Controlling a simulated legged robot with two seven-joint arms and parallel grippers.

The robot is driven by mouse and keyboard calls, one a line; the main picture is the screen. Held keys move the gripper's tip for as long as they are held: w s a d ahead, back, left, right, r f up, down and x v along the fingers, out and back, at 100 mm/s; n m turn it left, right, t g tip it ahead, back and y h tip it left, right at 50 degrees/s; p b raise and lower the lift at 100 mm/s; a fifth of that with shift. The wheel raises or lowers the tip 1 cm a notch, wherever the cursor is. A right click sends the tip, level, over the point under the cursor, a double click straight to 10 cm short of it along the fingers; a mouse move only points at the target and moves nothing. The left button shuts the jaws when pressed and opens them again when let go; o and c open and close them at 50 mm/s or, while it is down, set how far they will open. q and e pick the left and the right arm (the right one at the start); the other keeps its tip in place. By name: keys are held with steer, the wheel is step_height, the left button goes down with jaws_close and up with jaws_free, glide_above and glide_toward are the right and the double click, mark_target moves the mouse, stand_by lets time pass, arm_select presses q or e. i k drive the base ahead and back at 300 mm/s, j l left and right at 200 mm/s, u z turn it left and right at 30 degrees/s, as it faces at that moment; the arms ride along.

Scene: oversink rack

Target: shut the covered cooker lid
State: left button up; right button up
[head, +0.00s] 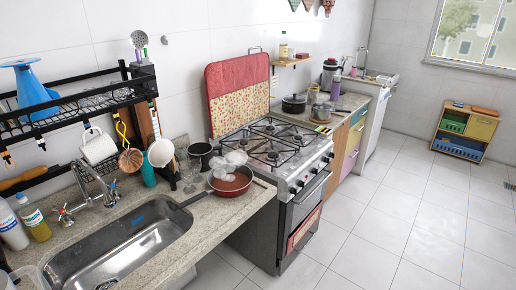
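The covered cooker (318,172) stands mid-picture against the wall, with black grates and burners on its top. Its lid (238,98) is raised and stands almost upright along the wall side of the hob. The lid wears a red quilted cover with a patterned lower part. The hob top is uncovered and no pot stands on it. Neither of my grippers shows in this view.
A red pan (231,184) with whitish items sits on the sink counter (228,216) close to the cooker's left side. A dark pot (293,104) stands on the cabinet beyond. The tiled floor (370,230) in front is clear.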

mark_target(238, 89)
steer(key=i+l+z, duration=0.6)
steer(key=i, duration=0.4)
steer(key=i+l+z, duration=0.3)
steer(key=i, duration=0.2)
steer(key=i+z, duration=0.35)
steer(key=i, duration=0.2)
steer(key=i+u, duration=0.1)
steer(key=i, duration=0.55)
steer(key=i+l+u, duration=0.1)
steer(key=i, duration=0.6)
steer(key=i+l, duration=0.1)
steer(key=i, duration=0.55)
steer(key=u, duration=0.05)
